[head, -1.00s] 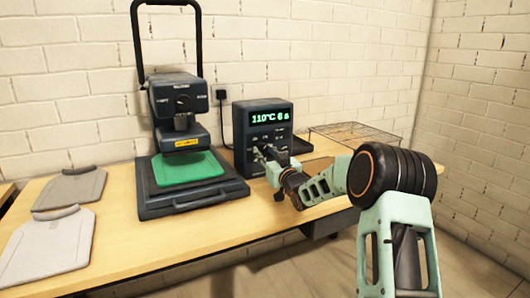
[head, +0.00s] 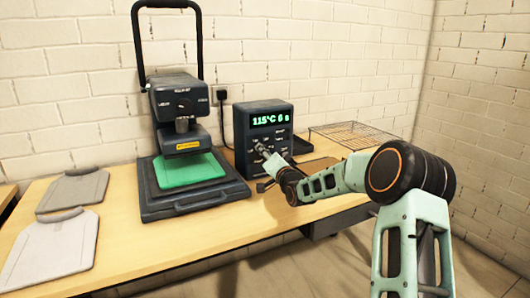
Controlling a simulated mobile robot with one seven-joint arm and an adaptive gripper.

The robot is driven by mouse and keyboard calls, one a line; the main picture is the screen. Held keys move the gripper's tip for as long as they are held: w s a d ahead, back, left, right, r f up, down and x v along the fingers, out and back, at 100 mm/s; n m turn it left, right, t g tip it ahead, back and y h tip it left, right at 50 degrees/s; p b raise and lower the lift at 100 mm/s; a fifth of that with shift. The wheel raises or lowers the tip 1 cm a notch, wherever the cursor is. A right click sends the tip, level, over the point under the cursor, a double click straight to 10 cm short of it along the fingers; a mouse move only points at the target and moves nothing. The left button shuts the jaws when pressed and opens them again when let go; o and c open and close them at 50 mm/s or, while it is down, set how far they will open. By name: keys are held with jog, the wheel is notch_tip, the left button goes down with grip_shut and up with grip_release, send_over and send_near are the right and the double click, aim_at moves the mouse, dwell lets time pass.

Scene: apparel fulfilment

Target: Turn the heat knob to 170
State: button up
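The dark control box (head: 240,137) stands on the table beside the heat press. Its green display (head: 270,119) reads 115°C, with what looks like 6 s beside it. Small knobs and labels sit below the display; the labels are too small to read. My gripper (head: 263,151) is at the lower left of the box's front panel, against or very close to it. The heat knob cannot be made out, and the gripper covers part of the panel there. The fingertips are too small to tell whether they are open, shut or holding a knob.
The heat press (head: 183,105) stands left of the box, with a green sheet (head: 188,171) on its lower plate. A wire rack (head: 350,133) is at the back right. The front of the table is clear.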

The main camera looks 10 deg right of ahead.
jog(key=shift+m, duration=0.7)
jog(key=o, duration=1.1)
jog(key=shift+o, duration=0.2)
jog(key=v, duration=1.2)
jog(key=shift+r, duration=0.1)
